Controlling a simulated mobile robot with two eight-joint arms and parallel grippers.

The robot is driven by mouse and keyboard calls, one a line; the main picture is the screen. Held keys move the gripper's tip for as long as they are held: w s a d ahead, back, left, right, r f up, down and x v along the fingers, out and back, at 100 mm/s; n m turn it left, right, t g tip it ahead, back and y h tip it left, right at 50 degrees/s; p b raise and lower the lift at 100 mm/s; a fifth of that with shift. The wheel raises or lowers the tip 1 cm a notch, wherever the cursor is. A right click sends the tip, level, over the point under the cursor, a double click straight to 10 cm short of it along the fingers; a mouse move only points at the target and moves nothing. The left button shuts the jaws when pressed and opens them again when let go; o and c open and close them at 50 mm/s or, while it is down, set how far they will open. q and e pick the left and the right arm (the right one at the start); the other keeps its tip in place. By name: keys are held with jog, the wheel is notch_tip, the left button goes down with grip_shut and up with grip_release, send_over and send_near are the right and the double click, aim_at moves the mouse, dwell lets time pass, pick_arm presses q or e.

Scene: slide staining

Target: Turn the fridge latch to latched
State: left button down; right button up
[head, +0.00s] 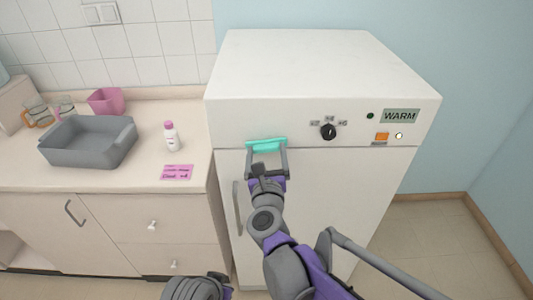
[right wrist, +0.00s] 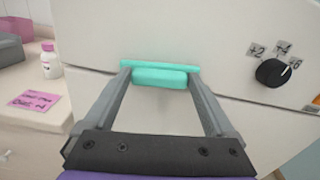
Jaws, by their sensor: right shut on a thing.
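The white fridge (head: 330,190) stands right of the counter, its door closed as far as I can see. The teal latch (head: 266,144) lies level across the seam at the top left of the door. In the right wrist view the latch (right wrist: 160,76) sits between my fingertips. My right gripper (head: 267,149) is shut on the latch, with one finger at each end of it. It also shows in the right wrist view (right wrist: 160,80).
A black dial (head: 328,132), an orange switch (head: 382,136) and a WARM display (head: 401,116) are on the fridge's upper panel. A grey basin (head: 88,142), a small bottle (head: 171,136) and a pink card (head: 177,172) are on the counter. Floor is free at right.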

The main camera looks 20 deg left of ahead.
jog(key=n+b, duration=0.1)
jog(key=n, duration=0.3)
jog(key=shift+a+f, duration=0.1)
jog(key=n, duration=0.4)
jog(key=shift+s+b, duration=0.1)
jog(key=shift+b, duration=0.25)
jog(key=n, duration=0.4)
jog(key=shift+a+f+b, duration=0.1)
jog(key=shift+f+b, duration=0.05)
jog(key=shift+b, duration=0.25)
jog(key=shift+n, duration=2.1)
jog(key=o, duration=1.1)
jog(key=shift+c, duration=0.2)
